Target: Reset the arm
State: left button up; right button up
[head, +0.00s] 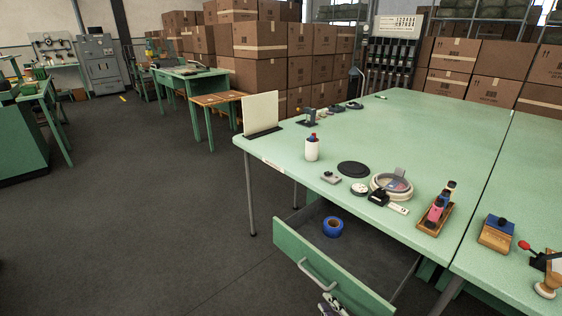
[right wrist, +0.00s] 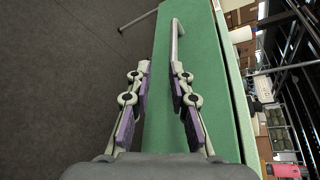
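My right gripper (head: 331,305) shows at the bottom edge of the head view, close to the front of the open green drawer (head: 325,266). In the right wrist view its fingers (right wrist: 160,70) stand apart with nothing between the pads. The drawer front (right wrist: 213,100) lies beyond the fingers there, and the pale drawer handle (right wrist: 177,35) is ahead of the right-hand finger, partly hidden by it. The handle also shows in the head view (head: 316,274), apart from the gripper. A blue tape roll (head: 333,227) lies in the drawer. My left gripper is not in view.
The green table (head: 430,135) carries a white cup (head: 312,149), a black disc (head: 353,169), a round dish (head: 392,184) and a wooden tray (head: 435,218) near its front edge. The drawer juts out below. The floor (head: 150,210) to the left is clear.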

jog(key=s+d+f+n+g+h+p, duration=0.1)
jog(key=s+d+f+n+g+p, duration=0.2)
jog(key=f, duration=0.4)
jog(key=s+d+f+n+g+h+p, duration=0.1)
jog(key=s+f+n+g, duration=0.15)
jog(key=s+f, duration=0.4)
jog(key=s+d+f+n+g+h+p, duration=0.1)
jog(key=s+d+f+n+g+p, duration=0.2)
jog(key=f, duration=0.6)
jog(key=s+d+f+n+g+p, duration=0.1)
jog(key=s+f+n, duration=0.2)
jog(key=s, duration=0.4)
jog(key=s+d+f+n+g+h+p, duration=0.1)
jog(key=s+d+f+n+g, duration=0.1)
jog(key=s+n, duration=0.3)
jog(key=s+d+f+n+g+h+p, duration=0.1)
jog(key=s+d+f+n, duration=0.1)
jog(key=s, duration=0.8)
jog(key=shift+s+f+n+p, duration=0.4)
jog(key=shift+f+n, duration=0.5)
jog(key=shift+n, duration=0.05)
jog(key=shift+g, duration=0.25)
